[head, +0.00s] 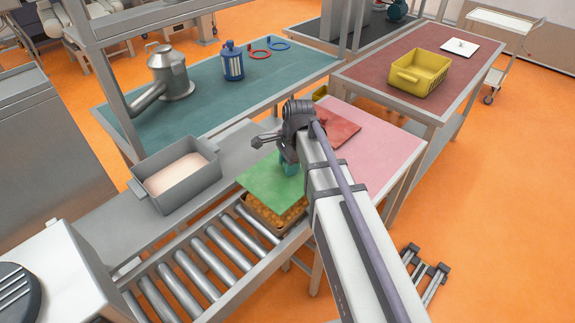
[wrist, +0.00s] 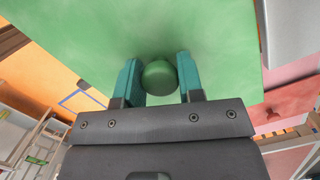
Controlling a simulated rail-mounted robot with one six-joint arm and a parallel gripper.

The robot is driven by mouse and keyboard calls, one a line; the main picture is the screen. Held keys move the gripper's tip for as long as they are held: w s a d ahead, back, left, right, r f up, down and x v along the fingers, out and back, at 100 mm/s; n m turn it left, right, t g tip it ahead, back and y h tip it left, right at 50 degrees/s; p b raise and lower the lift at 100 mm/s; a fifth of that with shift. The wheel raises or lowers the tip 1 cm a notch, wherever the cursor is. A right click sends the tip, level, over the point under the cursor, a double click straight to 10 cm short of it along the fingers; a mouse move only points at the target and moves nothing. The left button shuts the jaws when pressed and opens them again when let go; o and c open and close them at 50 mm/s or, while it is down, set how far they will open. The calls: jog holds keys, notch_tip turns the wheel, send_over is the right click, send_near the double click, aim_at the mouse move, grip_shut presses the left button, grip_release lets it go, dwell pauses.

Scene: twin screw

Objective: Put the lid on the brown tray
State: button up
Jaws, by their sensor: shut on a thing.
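The green lid (head: 262,180) is a flat square plate with a round knob (wrist: 158,76). My gripper (head: 289,166) is shut on the knob, its two teal fingers on either side of it in the wrist view (wrist: 158,72). The brown tray (head: 262,222) sits at the end of the roller conveyor and holds lumpy orange-brown contents. The lid is over the far part of the tray, offset toward the back left, and the near part shows uncovered. I cannot tell whether the lid touches the rim; the tray's far side is hidden.
A grey bin (head: 176,180) with pale contents stands left of the lid. A red lid (head: 338,128) lies on the pink table (head: 385,143) at right. Rollers (head: 205,262) run to the lower left. A yellow crate (head: 420,72) stands farther back.

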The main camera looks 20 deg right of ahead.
aim_at(288, 179)
jog(key=shift+a+f+b, duration=0.1)
jog(key=shift+f+b, duration=2.8)
jog(key=shift+f, duration=0.25)
jog(key=shift+f+b, duration=0.45)
jog(key=shift+b, duration=0.05)
jog(key=o, duration=1)
jog(key=shift+o, duration=0.7)
jog(key=o, duration=0.4)
jog(key=shift+r, duration=0.15)
